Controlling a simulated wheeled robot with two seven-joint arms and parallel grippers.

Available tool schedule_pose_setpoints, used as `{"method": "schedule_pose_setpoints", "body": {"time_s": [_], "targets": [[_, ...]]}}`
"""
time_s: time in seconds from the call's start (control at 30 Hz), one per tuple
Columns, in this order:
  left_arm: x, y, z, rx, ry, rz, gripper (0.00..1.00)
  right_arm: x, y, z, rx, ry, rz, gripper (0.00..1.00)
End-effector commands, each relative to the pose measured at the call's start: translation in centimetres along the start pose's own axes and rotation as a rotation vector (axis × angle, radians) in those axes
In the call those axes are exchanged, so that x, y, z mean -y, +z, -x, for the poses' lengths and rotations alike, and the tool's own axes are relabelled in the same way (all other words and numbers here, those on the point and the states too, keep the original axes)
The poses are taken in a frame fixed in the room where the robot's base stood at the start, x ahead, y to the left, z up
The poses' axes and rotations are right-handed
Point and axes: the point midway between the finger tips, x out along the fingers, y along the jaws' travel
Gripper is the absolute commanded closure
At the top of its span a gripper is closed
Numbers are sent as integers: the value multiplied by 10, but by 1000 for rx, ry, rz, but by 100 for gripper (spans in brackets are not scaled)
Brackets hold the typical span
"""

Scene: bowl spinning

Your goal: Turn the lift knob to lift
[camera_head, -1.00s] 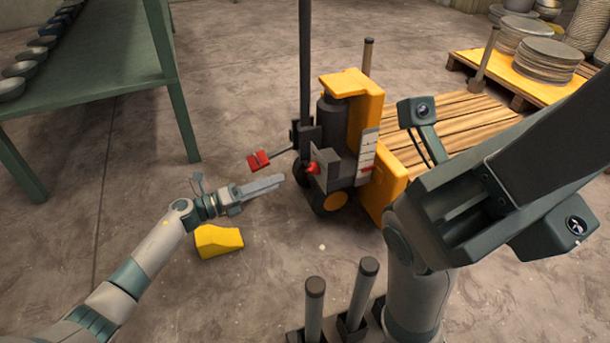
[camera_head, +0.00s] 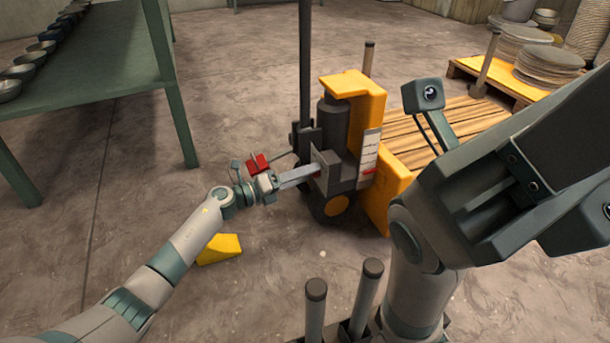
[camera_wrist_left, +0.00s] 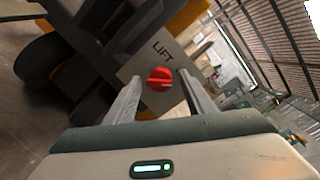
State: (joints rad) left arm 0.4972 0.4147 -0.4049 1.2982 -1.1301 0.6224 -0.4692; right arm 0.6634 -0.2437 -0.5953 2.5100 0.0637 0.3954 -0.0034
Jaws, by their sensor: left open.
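The lift knob (camera_wrist_left: 159,79) is a red round knob on a grey panel marked "LIFT" in the left wrist view. My left gripper (camera_wrist_left: 157,88) is open, with one finger on each side of the knob; I cannot tell whether they touch it. In the head view my left gripper (camera_head: 318,168) reaches the front panel of the yellow and grey lift machine (camera_head: 352,90), and its fingers hide the knob there. My right arm fills the right side of the head view; its gripper is not clearly seen.
A red handle (camera_head: 258,163) on a bar sticks out of the machine beside my left wrist. A green shelf (camera_head: 90,75) with bowls stands at left. Pallets with stacked discs (camera_head: 551,60) are at right.

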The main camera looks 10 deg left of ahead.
Motion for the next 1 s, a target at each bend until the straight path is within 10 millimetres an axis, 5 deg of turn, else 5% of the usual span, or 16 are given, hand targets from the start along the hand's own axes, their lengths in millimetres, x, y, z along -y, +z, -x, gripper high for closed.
{"method": "schedule_pose_setpoints", "body": {"time_s": [0.1, 0.27, 1.0], "targets": [[0, 0, 0, 0, 0, 0, 56, 0, 0, 0, 0, -1, 0, 69], [0, 0, 0, 0, -1, 0, 91, 0, 0, 0, 1, -1, 0, 69], [6, 5, 0, -16, 22, 219, 91, -9, 13, -24, 6, 16, 14, 69]]}}
